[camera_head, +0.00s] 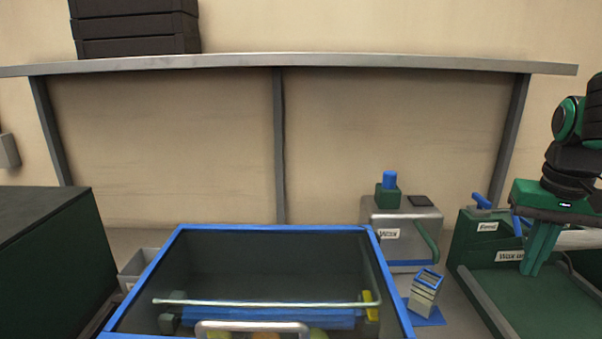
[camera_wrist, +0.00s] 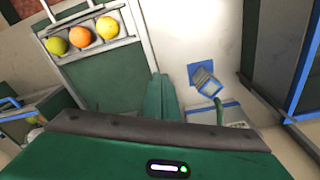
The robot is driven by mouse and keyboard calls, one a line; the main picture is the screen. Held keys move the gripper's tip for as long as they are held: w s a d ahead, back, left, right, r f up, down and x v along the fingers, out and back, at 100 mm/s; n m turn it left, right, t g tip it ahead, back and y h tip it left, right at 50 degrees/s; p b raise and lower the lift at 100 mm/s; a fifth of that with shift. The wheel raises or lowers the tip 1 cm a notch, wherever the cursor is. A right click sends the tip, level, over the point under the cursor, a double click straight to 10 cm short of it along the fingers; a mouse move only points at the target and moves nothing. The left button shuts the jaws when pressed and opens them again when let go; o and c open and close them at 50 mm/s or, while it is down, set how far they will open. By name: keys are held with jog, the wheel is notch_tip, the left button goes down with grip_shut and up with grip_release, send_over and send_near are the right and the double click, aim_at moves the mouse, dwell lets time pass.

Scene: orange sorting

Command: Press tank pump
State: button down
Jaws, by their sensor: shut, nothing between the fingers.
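A grey metal tank (camera_head: 406,222) labelled WAX stands on the counter at the right of the head view. Its pump has a green base and a blue knob (camera_head: 389,180) on top, standing upright. A green hose curves down the tank's front right. My gripper (camera_head: 531,273) points down to the right of the tank, apart from it, over the green machine. Its fingers are shut and empty. The blue knob is hidden there.
A tilted striped container (camera_head: 425,291) stands on a blue mat before the tank. A blue-framed glass case (camera_head: 375,249) is left of it. A green machine (camera_head: 540,306) lies right, with blue handles. Several fruits, including an orange (camera_wrist: 84,36), sit in a tray.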

jog(key=s+f+m, duration=0.1)
jog(key=s+f, duration=0.9)
jog(key=s, duration=0.5)
jog(key=shift+a+f+m+g+y, duration=0.3)
jog(key=shift+a+g+y, duration=0.1)
jog(key=w+a+r+n+t, duration=0.1)
jog(key=w+r, duration=0.8)
jog(key=w, duration=0.4)
jog(key=w+a+r+n+t, duration=0.1)
jog(key=w+r+n, duration=0.1)
jog(key=w+r, duration=0.85)
jog(key=w+a+r+n, duration=0.1)
jog(key=w+a+r, duration=0.5)
jog(key=w, duration=0.4)
jog(key=w+a+r+n+t, duration=0.1)
jog(key=w+a+r+n, duration=0.1)
jog(key=w+a+r, duration=0.4)
jog(key=w+a, duration=0.2)
jog(key=w, duration=0.2)
jog(key=shift+w+a+r, duration=0.15)
jog(key=shift+a+r, duration=0.1)
jog(key=shift+a, duration=0.1)
